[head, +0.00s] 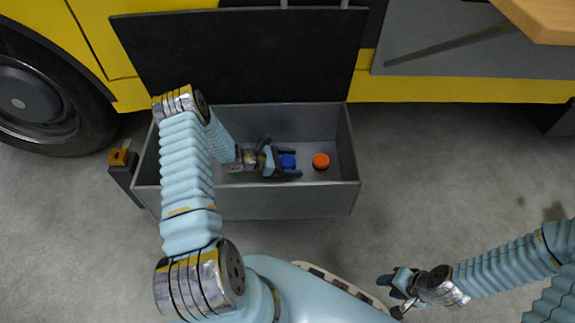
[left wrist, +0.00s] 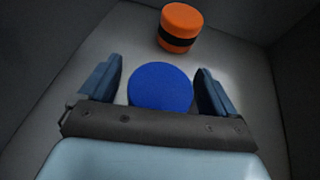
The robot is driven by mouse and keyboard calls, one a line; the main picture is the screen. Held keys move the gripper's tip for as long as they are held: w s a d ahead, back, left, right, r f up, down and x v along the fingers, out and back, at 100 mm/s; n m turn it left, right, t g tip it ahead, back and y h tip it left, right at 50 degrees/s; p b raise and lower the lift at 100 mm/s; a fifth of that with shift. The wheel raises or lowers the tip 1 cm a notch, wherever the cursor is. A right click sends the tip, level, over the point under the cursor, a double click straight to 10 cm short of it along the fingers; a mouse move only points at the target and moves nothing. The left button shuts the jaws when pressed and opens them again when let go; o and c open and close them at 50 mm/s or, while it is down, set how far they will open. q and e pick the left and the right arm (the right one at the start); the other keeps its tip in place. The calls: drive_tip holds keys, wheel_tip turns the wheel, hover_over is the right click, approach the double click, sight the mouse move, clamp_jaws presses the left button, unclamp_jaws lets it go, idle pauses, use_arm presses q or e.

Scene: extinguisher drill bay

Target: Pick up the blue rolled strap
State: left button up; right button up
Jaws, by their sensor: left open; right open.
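The blue rolled strap (head: 288,161) lies on the floor of the open grey box (head: 270,204). In the left wrist view the strap (left wrist: 161,87) shows as a round blue disc between the two fingers. My left gripper (head: 287,163) reaches down into the box with its fingers open, one on either side of the strap. In the left wrist view a gap shows between the strap and each finger of the left gripper (left wrist: 158,88). The strap's lower edge is hidden by the gripper's palm. My right gripper (head: 390,293) is open and empty, outside the box at the lower right.
An orange roll with a dark band (head: 321,160) stands in the box, to the right of the strap; it also shows in the left wrist view (left wrist: 179,27). The box walls surround both. The dark lid (head: 240,55) stands open behind. A wooden surface (head: 545,20) is at the upper right.

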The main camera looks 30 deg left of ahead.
sight(293, 160)
use_arm(q)
drive_tip(key=shift+w+d+f, duration=0.15)
drive_tip(key=shift+w+d, duration=0.05)
drive_tip(key=c, duration=1.2)
wheel_tip(293, 160, up, 10)
drive_tip(key=shift+r+p, duration=0.1)
drive_tip(key=shift+p, duration=0.95)
